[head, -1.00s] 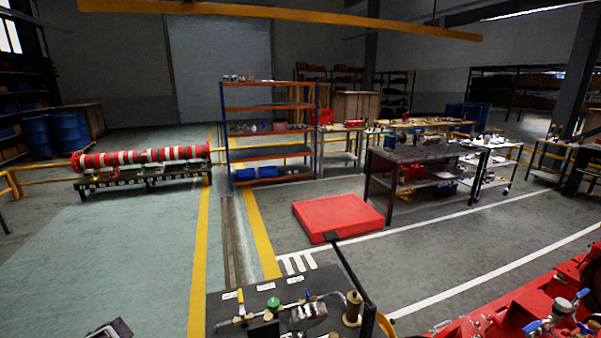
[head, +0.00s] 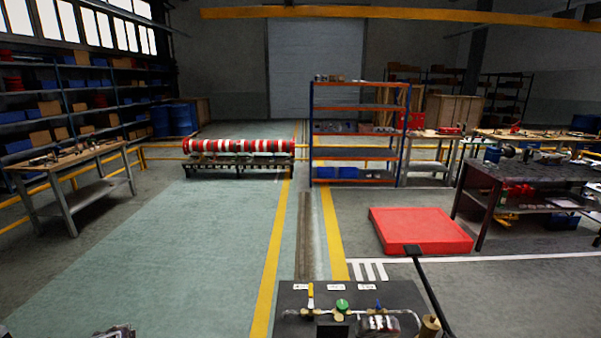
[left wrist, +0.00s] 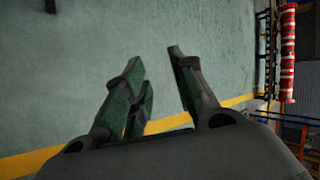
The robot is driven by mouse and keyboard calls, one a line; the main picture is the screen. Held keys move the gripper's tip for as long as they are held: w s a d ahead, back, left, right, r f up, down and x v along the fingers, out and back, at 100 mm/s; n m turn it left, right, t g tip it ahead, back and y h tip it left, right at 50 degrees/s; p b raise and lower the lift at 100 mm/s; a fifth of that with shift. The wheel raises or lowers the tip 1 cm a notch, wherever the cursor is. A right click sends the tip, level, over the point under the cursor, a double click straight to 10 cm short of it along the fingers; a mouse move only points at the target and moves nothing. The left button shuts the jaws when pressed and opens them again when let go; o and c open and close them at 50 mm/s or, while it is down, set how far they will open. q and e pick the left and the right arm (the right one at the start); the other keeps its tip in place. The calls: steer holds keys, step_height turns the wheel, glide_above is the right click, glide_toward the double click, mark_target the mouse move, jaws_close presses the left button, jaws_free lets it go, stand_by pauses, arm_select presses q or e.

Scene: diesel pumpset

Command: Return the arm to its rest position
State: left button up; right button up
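My left gripper (left wrist: 160,85) shows in the left wrist view with its dark green-padded fingers apart and nothing between them. Behind the fingers is bare green floor with a yellow line. In the head view only a small part of my left arm shows at the bottom edge, left of the dark panel. My right gripper is in neither view.
A dark panel (head: 300,297) with a green knob (head: 342,305), a yellow-handled valve (head: 310,294) and piping is close in front. A red platform (head: 420,231), a shelf rack (head: 358,151) and a red-and-white shaft (head: 238,146) stand beyond. Green floor at left is clear.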

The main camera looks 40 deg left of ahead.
arm_select(q)
steer(key=s+d+f+n+g+h, duration=0.15)
steer(key=s+d+f, duration=0.25)
steer(key=d+f, duration=0.9)
steer(key=s+d+f+t+h, duration=0.1)
steer(key=s+d+f+h, duration=0.2)
steer(key=d+f, duration=1)
steer(key=s+d+f+n+h, duration=0.1)
steer(key=d+f+h, duration=0.1)
steer(key=d, duration=1.9)
steer(key=s+d+f+n+h, duration=0.1)
steer(key=s+d+f+h, duration=0.1)
steer(key=d, duration=1.9)
steer(key=shift+d+f+g+b, duration=0.35)
steer(key=shift+f+g, duration=0.1)
steer(key=shift+f, duration=0.35)
steer(key=shift+h, duration=0.25)
